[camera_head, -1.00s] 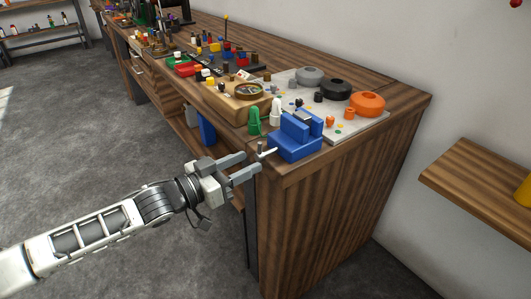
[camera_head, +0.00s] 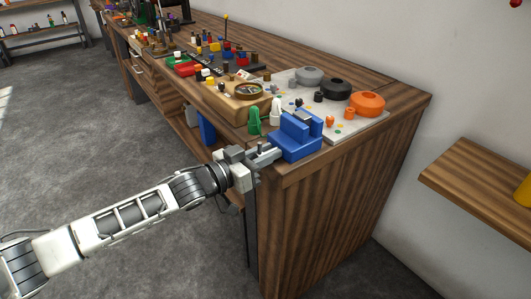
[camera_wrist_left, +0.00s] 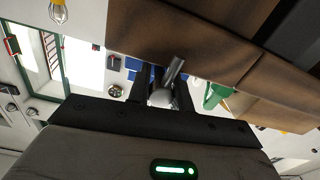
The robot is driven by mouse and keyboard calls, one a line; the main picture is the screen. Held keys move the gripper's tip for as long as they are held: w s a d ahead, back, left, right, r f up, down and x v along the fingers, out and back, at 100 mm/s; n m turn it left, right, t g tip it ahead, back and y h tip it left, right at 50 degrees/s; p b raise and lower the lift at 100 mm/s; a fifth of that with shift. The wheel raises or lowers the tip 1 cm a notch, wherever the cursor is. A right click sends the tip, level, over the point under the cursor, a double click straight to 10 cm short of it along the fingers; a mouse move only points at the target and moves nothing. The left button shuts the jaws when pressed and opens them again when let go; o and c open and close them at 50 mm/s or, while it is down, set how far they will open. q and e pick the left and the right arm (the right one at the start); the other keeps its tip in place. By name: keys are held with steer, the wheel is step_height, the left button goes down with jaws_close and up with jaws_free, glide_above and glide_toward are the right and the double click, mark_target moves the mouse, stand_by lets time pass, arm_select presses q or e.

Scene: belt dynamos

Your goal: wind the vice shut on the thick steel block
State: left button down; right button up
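The blue vice (camera_head: 295,143) stands at the near corner of the wooden bench. A grey piece that looks like the steel block (camera_head: 303,117) shows at the top between its jaws; the contact with the jaws is too small to judge. My left gripper (camera_head: 266,156) is at the vice's front, around its handle. In the left wrist view, the grey metal handle bar (camera_wrist_left: 174,70) with a pale rounded end lies between the two dark fingers (camera_wrist_left: 163,97). I cannot tell whether they are closed on it. My right gripper is out of view.
A green piece (camera_head: 254,121) and a white piece (camera_head: 276,112) stand just behind the vice. A light board (camera_head: 345,127) with grey, black and orange round parts lies beyond it. A wooden shelf (camera_head: 480,190) juts out at the right. The floor at left is clear.

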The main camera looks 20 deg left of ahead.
arm_select(q)
steer(key=shift+m, duration=0.8)
steer(key=c, duration=1.3)
jaws_free()
steer(key=shift+o, duration=0.2)
steer(key=v, duration=1.6)
steer(key=s+d+f+n+g+y, duration=0.2)
steer(key=s+d+f, duration=0.3)
steer(key=f, duration=0.3)
steer(key=s+d+f+n+g+y, duration=0.1)
steer(key=s+d+f+n+y, duration=0.2)
steer(key=s+d+f+y, duration=0.2)
step_height(320, 180, down, 4)
steer(key=s, duration=0.2)
steer(key=shift+s+d+g, duration=0.35)
steer(key=shift+s+g, duration=0.05)
